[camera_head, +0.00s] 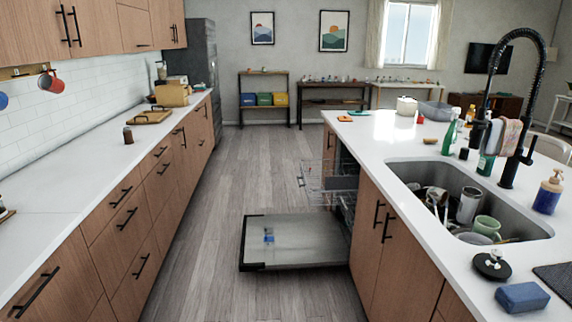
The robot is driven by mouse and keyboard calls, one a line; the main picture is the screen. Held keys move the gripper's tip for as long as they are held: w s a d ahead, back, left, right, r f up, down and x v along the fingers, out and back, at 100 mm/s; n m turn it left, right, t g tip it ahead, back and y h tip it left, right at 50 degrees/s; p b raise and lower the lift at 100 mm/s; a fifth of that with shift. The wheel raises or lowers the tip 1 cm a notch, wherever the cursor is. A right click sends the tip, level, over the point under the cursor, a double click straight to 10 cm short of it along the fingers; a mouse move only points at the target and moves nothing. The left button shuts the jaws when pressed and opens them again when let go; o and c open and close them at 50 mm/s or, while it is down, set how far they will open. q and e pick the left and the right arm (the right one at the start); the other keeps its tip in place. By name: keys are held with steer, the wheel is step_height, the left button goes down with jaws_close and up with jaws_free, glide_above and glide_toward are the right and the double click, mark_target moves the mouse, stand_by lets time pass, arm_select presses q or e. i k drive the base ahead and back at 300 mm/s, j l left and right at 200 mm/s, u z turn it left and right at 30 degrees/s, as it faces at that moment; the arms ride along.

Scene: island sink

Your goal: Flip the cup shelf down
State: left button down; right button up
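The dishwasher in the island stands open, with its grey door (295,243) folded down flat over the floor. A wire rack (328,180) is pulled out above the door, towards the aisle. A cup shelf cannot be made out clearly within the thin wires at this distance, nor whether it is up or down. More rack wires (348,208) show at the dishwasher's opening, partly hidden by the island. Neither my left nor my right gripper is in view.
Wooden floor (215,200) is clear between the left counter (95,180) and the dishwasher door. The door juts into the aisle. The island sink (455,205) holds dishes, with a tall black faucet (525,110) beside it. A blue sponge (522,297) lies on the island's near end.

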mark_target(346, 181)
steer(key=i+z, duration=0.25)
steer(key=i, duration=0.25)
steer(key=i+j+z, duration=0.2)
steer(key=i, duration=0.35)
steer(key=i+j+z, duration=0.25)
steer(key=i, duration=0.25)
steer(key=i+j+z, duration=0.2)
steer(key=i+z, duration=0.2)
steer(key=i+j+z, duration=0.5)
steer(key=j+z, duration=0.25)
steer(key=i+j+z, duration=0.2)
steer(key=j+z, duration=0.2)
